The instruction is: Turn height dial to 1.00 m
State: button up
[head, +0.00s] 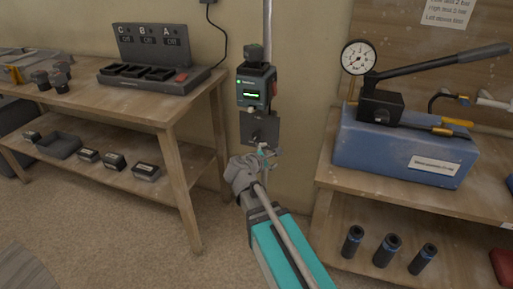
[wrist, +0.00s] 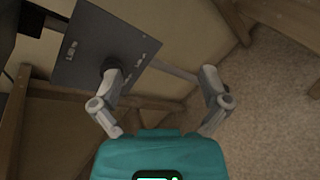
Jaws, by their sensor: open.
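A dark square plate (head: 250,127) hangs on the pole below a small device with a green display. In the wrist view the plate (wrist: 88,38) carries a dark round knob (wrist: 110,65), likely the height dial, with small pale labels too blurred to read. In the head view my gripper (head: 266,156) is just below and in front of the plate, and the knob is hard to make out. In the wrist view my gripper (wrist: 162,78) is open with nothing held. Its left finger overlaps the knob's lower edge; contact cannot be told. The right finger is well to the right.
The green-display device (head: 256,88) sits above the plate on the metal pole (head: 265,30). A wooden bench with a battery charger (head: 150,76) stands left. A bench with a blue pump (head: 400,145) stands right. Carpet floor is open between them.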

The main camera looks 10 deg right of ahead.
aim_at(256, 137)
jog(key=w+a+f+n+t+b, duration=0.1)
jog(key=w+a+n+t+b, duration=0.1)
jog(key=a+n+b, duration=0.2)
jog(key=w+a+f+n+t+y+b, duration=0.1)
jog(key=a+f+n+t+b, duration=0.1)
jog(key=a+n+t+b, duration=0.1)
jog(key=a+n+b, duration=0.1)
jog(key=n, duration=0.1)
jog(key=shift+w+a+n, duration=0.25)
jog(key=shift+w+n, duration=0.05)
jog(key=shift+w, duration=0.1)
jog(key=shift+w+d, duration=0.1)
jog(key=x, duration=1.3)
jog(key=shift+w+r, duration=0.2)
jog(key=shift+w, duration=0.1)
jog(key=shift+c, duration=0.3)
jog(key=c, duration=1.1)
